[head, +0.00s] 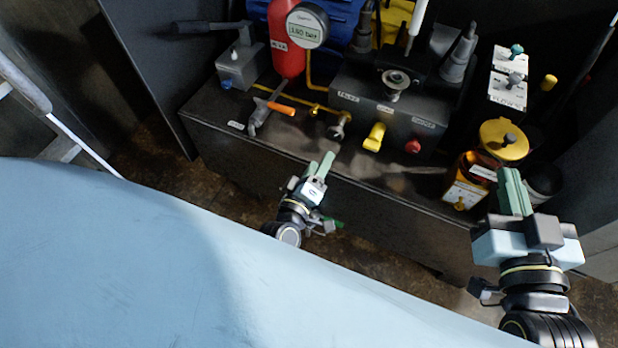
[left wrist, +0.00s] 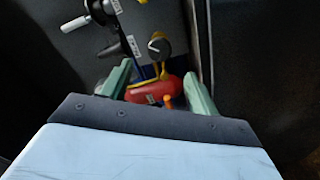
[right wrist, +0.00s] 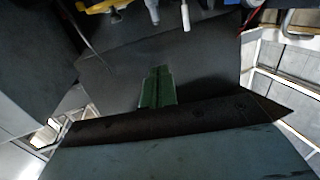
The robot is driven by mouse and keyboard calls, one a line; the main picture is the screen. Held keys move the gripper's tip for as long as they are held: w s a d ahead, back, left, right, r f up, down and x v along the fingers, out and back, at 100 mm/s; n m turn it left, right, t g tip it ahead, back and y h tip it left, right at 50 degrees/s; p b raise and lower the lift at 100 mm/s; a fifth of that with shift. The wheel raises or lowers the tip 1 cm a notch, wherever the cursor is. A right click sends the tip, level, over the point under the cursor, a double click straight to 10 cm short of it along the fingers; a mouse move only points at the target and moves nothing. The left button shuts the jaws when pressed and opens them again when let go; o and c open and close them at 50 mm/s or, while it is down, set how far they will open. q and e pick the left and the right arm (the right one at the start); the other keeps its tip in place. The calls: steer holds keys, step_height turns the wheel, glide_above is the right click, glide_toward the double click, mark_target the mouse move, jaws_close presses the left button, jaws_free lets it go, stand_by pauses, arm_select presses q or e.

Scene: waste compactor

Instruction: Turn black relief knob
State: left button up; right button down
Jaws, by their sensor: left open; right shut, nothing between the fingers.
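A dark round knob with a grey face (head: 337,131) sits at the left end of the front of a dark block (head: 352,100); I cannot read its label, so I cannot tell for sure that it is the relief knob. A yellow knob (head: 374,138) and a red knob (head: 413,146) sit to its right. My left gripper (head: 322,165) is open and empty in front of and below the dark knob, apart from it in the picture; its spread fingers show in the left wrist view (left wrist: 157,88). My right gripper (head: 512,190) is shut and empty at the right, beside the amber jar; its fingers show together in the right wrist view (right wrist: 157,85).
A red cylinder (head: 284,45) with a round gauge (head: 307,25) stands behind. An orange-handled valve (head: 281,107) is left of the dark knob. A yellow-lidded amber jar (head: 470,172) stands near the bench's right end. The bench front (head: 300,170) is bare.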

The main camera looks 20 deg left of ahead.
arm_select(q)
steer(key=shift+s+a+p, duration=0.1)
steer(key=shift+s+p, duration=0.45)
steer(key=shift+s, duration=1.95)
arm_select(e)
steer(key=shift+s+d+f+g+h, duration=0.25)
steer(key=shift+f+g, duration=0.4)
steer(key=shift+f, duration=0.25)
steer(key=shift+s+d+f+g+h, duration=0.25)
steer(key=shift+f+g, duration=0.35)
steer(key=shift+f, duration=0.3)
steer(key=shift+s+d+f+g+h, duration=0.2)
steer(key=shift+d+f+g+h, duration=0.1)
steer(key=shift+f+g, duration=0.5)
steer(key=shift+a+f+t, duration=0.1)
steer(key=shift+t, duration=0.15)
